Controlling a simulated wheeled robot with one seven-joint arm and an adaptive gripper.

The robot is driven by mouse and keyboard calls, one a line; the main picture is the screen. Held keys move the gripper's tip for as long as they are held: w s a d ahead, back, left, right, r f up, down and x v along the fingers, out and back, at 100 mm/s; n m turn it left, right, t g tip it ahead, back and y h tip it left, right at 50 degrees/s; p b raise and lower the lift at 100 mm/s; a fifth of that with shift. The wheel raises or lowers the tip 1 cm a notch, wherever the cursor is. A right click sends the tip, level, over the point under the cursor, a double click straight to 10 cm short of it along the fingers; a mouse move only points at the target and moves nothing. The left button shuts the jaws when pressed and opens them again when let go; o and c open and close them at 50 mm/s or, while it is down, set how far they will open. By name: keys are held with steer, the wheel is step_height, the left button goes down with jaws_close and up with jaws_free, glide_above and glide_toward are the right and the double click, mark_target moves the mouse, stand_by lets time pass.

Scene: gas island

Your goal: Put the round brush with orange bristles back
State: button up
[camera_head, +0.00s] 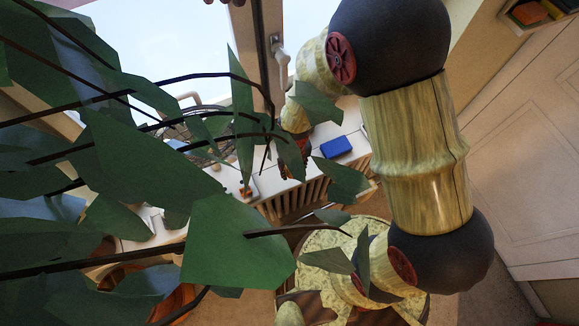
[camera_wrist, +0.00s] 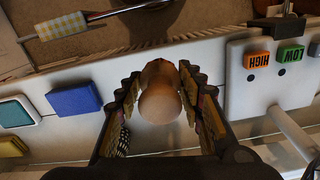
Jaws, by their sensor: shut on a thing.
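My gripper (camera_wrist: 160,75) is shut around a rounded, pale wooden piece (camera_wrist: 160,104) in the wrist view, one dark ribbed finger on each side. The piece looks like the handle end of the round brush. No orange bristles show, so I cannot confirm it. The held piece is over or near a white ledge (camera_wrist: 70,135); whether it touches cannot be told. In the head view my gripper (camera_head: 292,160) is small and partly hidden by leaves, above the white counter.
Blue block (camera_wrist: 75,98) and teal-white block (camera_wrist: 17,111) lie on the ledge at left. A white box (camera_wrist: 262,85) with orange HIGH (camera_wrist: 257,59) and green LOW (camera_wrist: 290,54) blocks stands at right. Large green leaves (camera_head: 240,245) cover much of the head view.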

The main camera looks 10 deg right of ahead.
steer(key=w+f, duration=0.2)
steer(key=f, duration=0.1)
steer(key=w+f, duration=0.1)
steer(key=f, duration=0.1)
steer(key=shift+w+a, duration=0.25)
steer(key=shift+w, duration=0.05)
step_height(320, 180, down, 3)
steer(key=shift+w+f+b, duration=0.1)
steer(key=shift+w+b, duration=0.05)
steer(key=shift+b, duration=0.15)
steer(key=o, duration=1)
